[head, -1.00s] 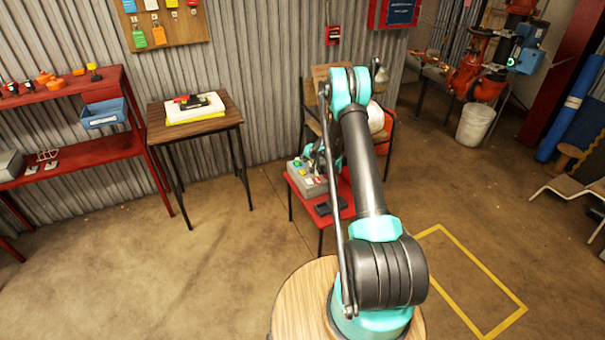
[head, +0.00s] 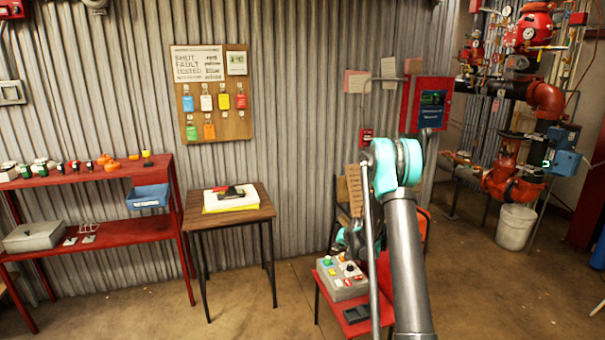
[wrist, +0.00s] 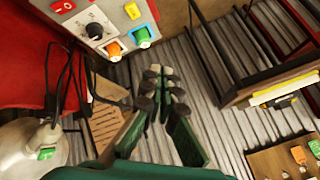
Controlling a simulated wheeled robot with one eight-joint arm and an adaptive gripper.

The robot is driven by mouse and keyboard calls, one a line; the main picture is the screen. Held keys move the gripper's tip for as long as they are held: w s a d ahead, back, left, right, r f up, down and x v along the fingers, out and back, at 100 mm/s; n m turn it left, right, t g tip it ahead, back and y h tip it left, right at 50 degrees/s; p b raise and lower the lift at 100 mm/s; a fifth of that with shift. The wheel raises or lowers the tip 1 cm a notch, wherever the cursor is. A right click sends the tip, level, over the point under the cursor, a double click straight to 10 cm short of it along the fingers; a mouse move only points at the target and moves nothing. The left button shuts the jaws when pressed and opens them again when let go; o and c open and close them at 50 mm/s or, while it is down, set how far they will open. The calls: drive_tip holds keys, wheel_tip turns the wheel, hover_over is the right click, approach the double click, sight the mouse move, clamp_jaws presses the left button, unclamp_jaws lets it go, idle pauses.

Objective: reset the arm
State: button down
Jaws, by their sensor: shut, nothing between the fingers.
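My arm (head: 408,262) rises from the bottom of the head view, with its teal elbow joint (head: 396,165) at the top. The far part of the arm bends down behind it, so my gripper is mostly hidden there. In the wrist view my gripper (wrist: 162,82) points at the corrugated wall, its dark green fingers shut with nothing between them. The grey control box (head: 342,278) with coloured buttons sits on a red stand below the elbow. It also shows at the top left of the wrist view (wrist: 95,30), apart from the fingers.
A wooden table (head: 196,213) holds a yellow-and-white stack. A red shelf (head: 120,232) stands left, a tag board (head: 212,110) hangs on the wall. Red pipework (head: 503,180) and a white bucket (head: 516,228) are right. A lamp (wrist: 32,145) is near in the wrist view.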

drive_tip(key=s+r+n+g+h, duration=0.1)
drive_tip(key=s+r, duration=0.6)
drive_tip(key=s, duration=0.4)
drive_tip(key=s+r+n+g, duration=0.1)
drive_tip(key=s+r, duration=0.6)
drive_tip(key=s, duration=0.3)
drive_tip(key=s+d+h, duration=0.1)
drive_tip(key=s, duration=1.3)
drive_tip(key=s+d+n+g+h, duration=0.1)
drive_tip(key=s+d, duration=0.1)
drive_tip(key=s, duration=1.1)
drive_tip(key=shift+s+d+f, duration=0.25)
drive_tip(key=shift+s+d, duration=0.05)
drive_tip(key=shift+s, duration=0.1)
drive_tip(key=shift+w, duration=0.1)
